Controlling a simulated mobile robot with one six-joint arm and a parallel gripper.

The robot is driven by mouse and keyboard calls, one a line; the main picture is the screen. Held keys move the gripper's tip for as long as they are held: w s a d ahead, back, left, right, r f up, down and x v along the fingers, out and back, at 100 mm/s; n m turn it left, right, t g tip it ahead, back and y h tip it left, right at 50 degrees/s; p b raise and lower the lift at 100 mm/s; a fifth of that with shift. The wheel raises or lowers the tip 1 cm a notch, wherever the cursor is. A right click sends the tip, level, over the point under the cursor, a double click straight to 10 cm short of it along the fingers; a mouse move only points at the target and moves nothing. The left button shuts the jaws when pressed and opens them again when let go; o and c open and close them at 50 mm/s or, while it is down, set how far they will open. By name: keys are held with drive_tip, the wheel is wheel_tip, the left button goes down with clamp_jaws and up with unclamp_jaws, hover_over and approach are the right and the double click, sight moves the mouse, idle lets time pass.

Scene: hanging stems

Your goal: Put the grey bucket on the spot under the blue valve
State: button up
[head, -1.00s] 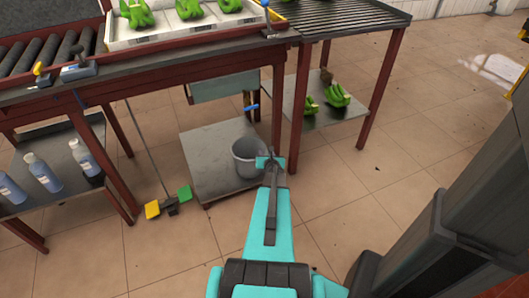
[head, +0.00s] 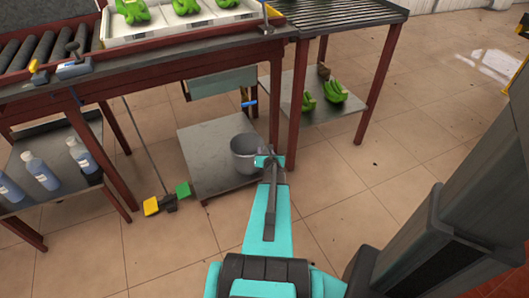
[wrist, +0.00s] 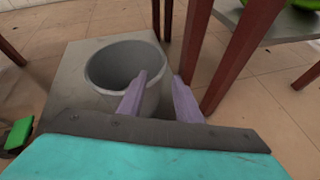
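The grey bucket (head: 243,155) stands upright on a low grey platform (head: 205,150), near its right side. It also shows in the wrist view (wrist: 112,68), empty inside. The blue valve (head: 249,104) is on a pipe below the grey tank (head: 222,85), above and behind the bucket in the head view. My gripper (head: 268,161) is at the bucket's right front side. In the wrist view its two purple fingers (wrist: 160,88) are apart. The left finger overlaps the bucket's right rim and the right finger is outside it. I cannot tell whether either touches.
Red table legs (head: 274,105) stand close to the right of the bucket. A squeegee or broom with yellow and green ends (head: 168,203) leans left of the platform. Bottles (head: 40,170) stand on a shelf at left. Front floor is clear.

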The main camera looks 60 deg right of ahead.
drive_tip(key=shift+w+a, duration=0.1)
drive_tip(key=w+a+f+m+g+y, duration=0.2)
drive_tip(key=a+f+m, duration=0.25)
drive_tip(key=a, duration=0.65)
drive_tip(key=w+a+f+m+g+y, duration=0.1)
drive_tip(key=w+a+f+m+g, duration=0.25)
drive_tip(key=a, duration=0.75)
drive_tip(key=w+a+f+m+y, duration=0.2)
drive_tip(key=a+f+m, duration=0.3)
drive_tip(key=a, duration=0.6)
drive_tip(key=s+a+m+g+y, duration=0.1)
drive_tip(key=s+a+m+g, duration=0.1)
drive_tip(key=s+a, duration=0.4)
drive_tip(key=s+a+m+g+y, duration=0.2)
drive_tip(key=s+a+m, duration=0.3)
drive_tip(key=a, duration=1)
drive_tip(key=s+a+m+g+y, duration=0.1)
drive_tip(key=s+a+m+g, duration=0.2)
drive_tip(key=s+a, duration=0.3)
drive_tip(key=a+m, duration=0.1)
drive_tip(key=a, duration=0.4)
drive_tip(key=shift+s+a+y, duration=0.3)
drive_tip(key=shift+s+y, duration=0.05)
drive_tip(key=shift+y, duration=0.05)
drive_tip(key=shift+r+g, duration=0.15)
drive_tip(key=shift+g, duration=0.1)
wheel_tip(320, 180, up, 37)
drive_tip(key=s+p, duration=0.1)
drive_tip(key=p, duration=3.5)
drive_tip(key=shift+g+p, duration=0.3)
